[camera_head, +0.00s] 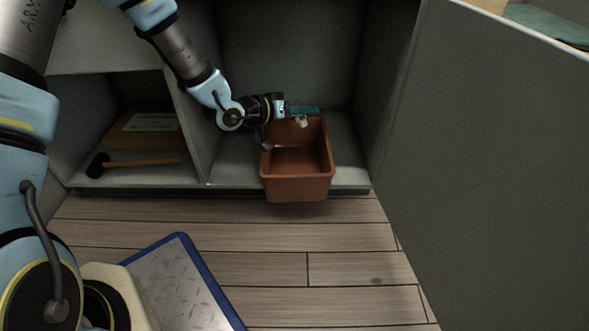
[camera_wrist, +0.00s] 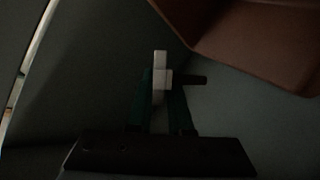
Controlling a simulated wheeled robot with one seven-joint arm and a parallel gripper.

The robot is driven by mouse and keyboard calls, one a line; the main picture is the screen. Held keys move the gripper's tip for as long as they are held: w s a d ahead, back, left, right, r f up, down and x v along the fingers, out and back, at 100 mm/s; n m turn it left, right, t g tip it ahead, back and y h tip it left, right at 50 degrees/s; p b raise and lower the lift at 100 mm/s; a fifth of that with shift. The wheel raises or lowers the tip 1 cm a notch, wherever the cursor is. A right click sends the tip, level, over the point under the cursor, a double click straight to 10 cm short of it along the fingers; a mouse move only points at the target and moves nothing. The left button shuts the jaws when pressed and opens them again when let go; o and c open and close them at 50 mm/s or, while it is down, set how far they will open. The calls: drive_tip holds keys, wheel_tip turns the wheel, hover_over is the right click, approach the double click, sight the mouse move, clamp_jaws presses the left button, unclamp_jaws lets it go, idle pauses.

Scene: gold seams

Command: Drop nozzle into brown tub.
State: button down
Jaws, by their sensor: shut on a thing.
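The brown tub (camera_head: 297,188) is an open, empty-looking box standing on the cabinet's lower shelf, its front edge near the shelf's front. It also shows at the upper right of the wrist view (camera_wrist: 255,38). My gripper (camera_head: 309,110) has teal fingers and is at the tub's back end. It is shut on the nozzle (camera_head: 302,122), a small pale piece. In the wrist view, the nozzle (camera_wrist: 160,62) stands upright between the fingers with a dark stub to the right. There it appears beside the tub's rim; its height over the tub is unclear.
A partition (camera_head: 190,120) separates the left compartment, which holds a mallet (camera_head: 140,161) and a brown box (camera_head: 145,131). A large grey panel (camera_head: 490,160) stands at the right. A blue-edged metal plate (camera_head: 185,285) lies on the wooden floor (camera_head: 330,240).

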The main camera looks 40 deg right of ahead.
drive_tip(key=shift+f, duration=0.35)
drive_tip(key=c, duration=0.8)
unclamp_jaws()
drive_tip(key=shift+o, duration=0.2)
drive_tip(key=p+v, duration=0.5)
drive_tip(key=v, duration=0.5)
drive_tip(key=shift+a, duration=0.4)
drive_tip(key=shift+r, duration=0.1)
